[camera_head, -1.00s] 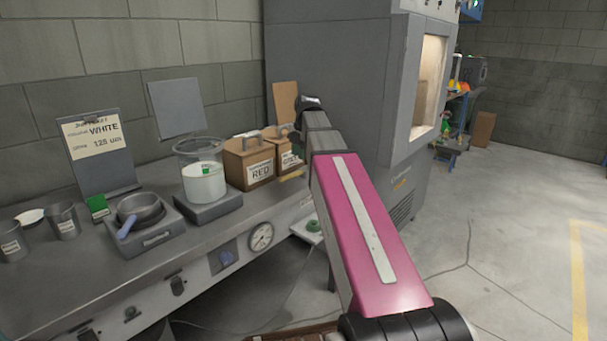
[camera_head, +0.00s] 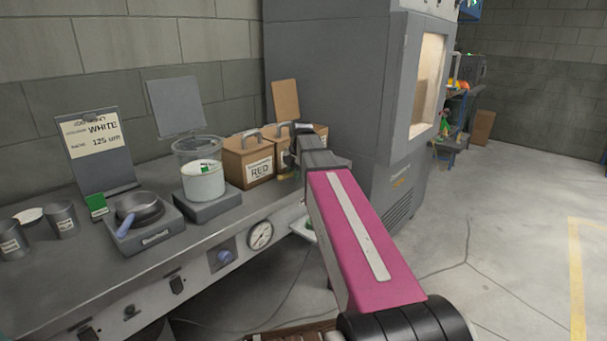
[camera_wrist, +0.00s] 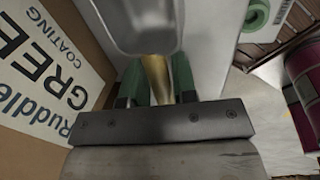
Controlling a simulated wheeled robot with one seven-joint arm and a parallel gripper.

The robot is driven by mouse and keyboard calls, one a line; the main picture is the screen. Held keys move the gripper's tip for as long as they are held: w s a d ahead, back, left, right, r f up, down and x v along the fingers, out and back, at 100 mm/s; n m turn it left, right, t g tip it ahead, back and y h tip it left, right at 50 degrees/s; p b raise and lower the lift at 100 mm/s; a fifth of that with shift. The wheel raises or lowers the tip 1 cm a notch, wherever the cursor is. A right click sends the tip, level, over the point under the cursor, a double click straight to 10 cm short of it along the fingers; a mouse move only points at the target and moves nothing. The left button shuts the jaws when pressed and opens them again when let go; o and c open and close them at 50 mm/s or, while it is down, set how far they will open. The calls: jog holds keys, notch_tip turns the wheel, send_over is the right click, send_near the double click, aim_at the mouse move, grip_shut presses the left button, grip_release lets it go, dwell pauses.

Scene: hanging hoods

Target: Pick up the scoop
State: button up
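The scoop shows in the wrist view with a grey metal bowl (camera_wrist: 141,24) at the top and a brass-coloured handle (camera_wrist: 157,78). My gripper (camera_wrist: 160,72) has two green fingers, one on each side of the handle and very near it. I cannot tell whether they press on it. In the head view my gripper (camera_head: 290,160) is low in front of the brown boxes at the right end of the bench. There my arm and the gripper hide the scoop.
A RED box (camera_head: 259,170) and a second box labelled GREEN (camera_wrist: 50,65) stand close beside my gripper. A glass jar of white powder (camera_head: 203,180), a pan (camera_head: 141,211) on a scale and cups (camera_head: 64,222) stand left on the bench (camera_head: 60,285). A tall grey cabinet (camera_head: 335,80) rises behind.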

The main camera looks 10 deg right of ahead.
grip_shut()
jog(key=shift+r, duration=0.8)
notch_tip(320, 180, up, 3)
jog(key=shift+w+f, duration=0.1)
jog(key=shift+f, duration=0.1)
jog(key=s+a+r, duration=0.6)
jog(key=s+a, duration=0.2)
jog(key=shift+a+r, duration=0.25)
jog(key=shift+r, duration=0.15)
